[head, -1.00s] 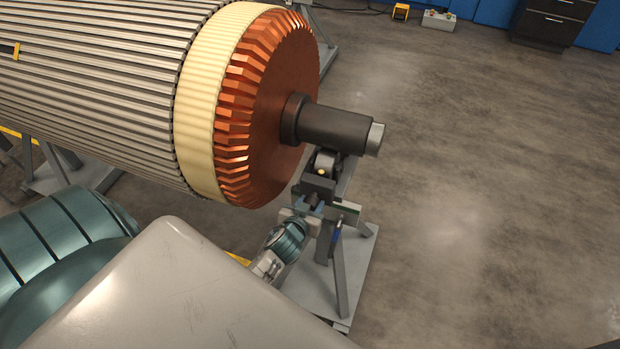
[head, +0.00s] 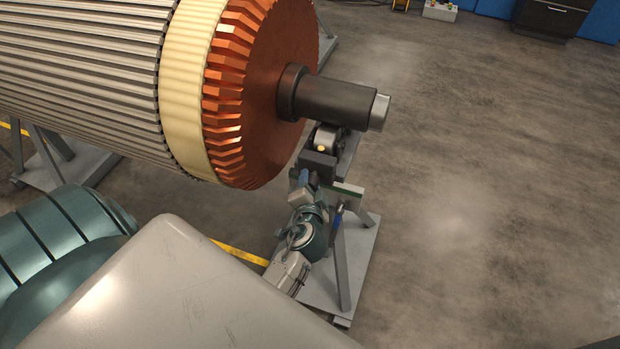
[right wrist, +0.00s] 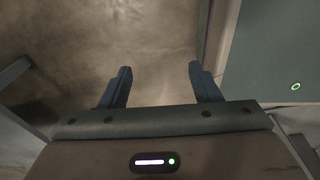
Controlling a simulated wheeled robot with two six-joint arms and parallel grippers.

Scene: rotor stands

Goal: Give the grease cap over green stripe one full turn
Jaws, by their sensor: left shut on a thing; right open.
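My left gripper (head: 312,179) is at the stand below the rotor shaft, just under the dark bearing block. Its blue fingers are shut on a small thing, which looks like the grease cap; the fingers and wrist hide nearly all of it. A green stripe (head: 347,190) shows on a pale plate just right of the gripper. Whether a stripe lies directly under the held cap is hidden. My right gripper (right wrist: 160,72) is open and empty in the right wrist view, with its two blue fingers wide apart; it does not show in the head view.
The rotor shaft (head: 340,103) and copper end (head: 265,90) overhang the stand (head: 358,260). A blue-handled item (head: 338,212) is at the stand, right of my left gripper. Open floor (head: 480,200) lies to the right. A teal panel (right wrist: 275,60) is right in the right wrist view.

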